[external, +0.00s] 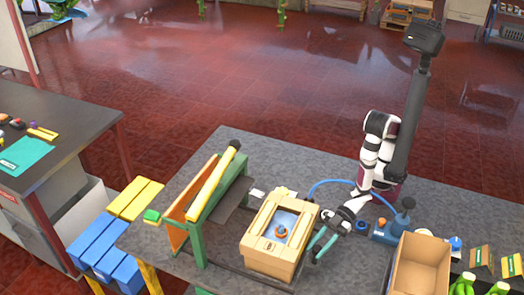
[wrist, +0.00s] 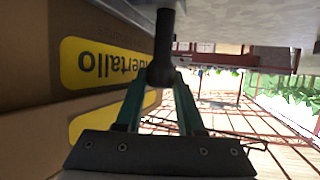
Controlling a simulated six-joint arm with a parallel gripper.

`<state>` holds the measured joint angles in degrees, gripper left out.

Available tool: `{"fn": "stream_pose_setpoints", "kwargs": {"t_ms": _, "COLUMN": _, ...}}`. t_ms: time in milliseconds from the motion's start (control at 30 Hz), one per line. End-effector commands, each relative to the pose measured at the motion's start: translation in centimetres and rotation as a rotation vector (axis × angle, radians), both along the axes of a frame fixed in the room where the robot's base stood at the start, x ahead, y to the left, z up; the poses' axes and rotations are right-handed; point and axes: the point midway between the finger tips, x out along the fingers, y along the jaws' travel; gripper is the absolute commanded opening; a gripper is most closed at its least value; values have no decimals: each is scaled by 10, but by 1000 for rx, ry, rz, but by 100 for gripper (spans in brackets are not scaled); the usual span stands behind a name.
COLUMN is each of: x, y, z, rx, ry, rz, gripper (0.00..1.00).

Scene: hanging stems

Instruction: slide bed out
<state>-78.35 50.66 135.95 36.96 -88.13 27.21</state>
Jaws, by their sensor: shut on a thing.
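A light wooden box-like bed (external: 268,262) sits on the grey worktop, with a blue recess in its top and a small orange and blue piece in it. My gripper (external: 319,246), with teal fingers, is at the right side of this bed. In the wrist view my gripper (wrist: 161,88) is shut on the rounded end of a dark handle (wrist: 165,35). The brown side with yellow labels (wrist: 100,62) fills the left of that view. Where the handle joins is not clear, and the external view does not show it plainly.
A green stand with a yellow bar (external: 213,182) is left of the bed. An open cardboard box (external: 420,262) is at the right, near a blue device (external: 385,232) with a blue hose. Green bottles (external: 463,285) stand at the right edge. The worktop behind is mostly clear.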

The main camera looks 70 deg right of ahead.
Motion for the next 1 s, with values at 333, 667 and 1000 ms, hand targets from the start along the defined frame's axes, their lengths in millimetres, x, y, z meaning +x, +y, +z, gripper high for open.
{"fn": "stream_pose_setpoints", "kwargs": {"t_ms": 333, "x": -6, "y": 0, "z": -1, "rx": -3, "ry": 1, "rz": 22, "gripper": 50}}
{"fn": "stream_pose_setpoints", "kwargs": {"t_ms": 667, "x": -4, "y": 1, "z": 0, "rx": -2, "ry": 1, "rz": 16, "gripper": 50}}
{"fn": "stream_pose_setpoints", "kwargs": {"t_ms": 1000, "x": -11, "y": 16, "z": 27, "rx": 52, "ry": -27, "rz": 61, "gripper": 50}}
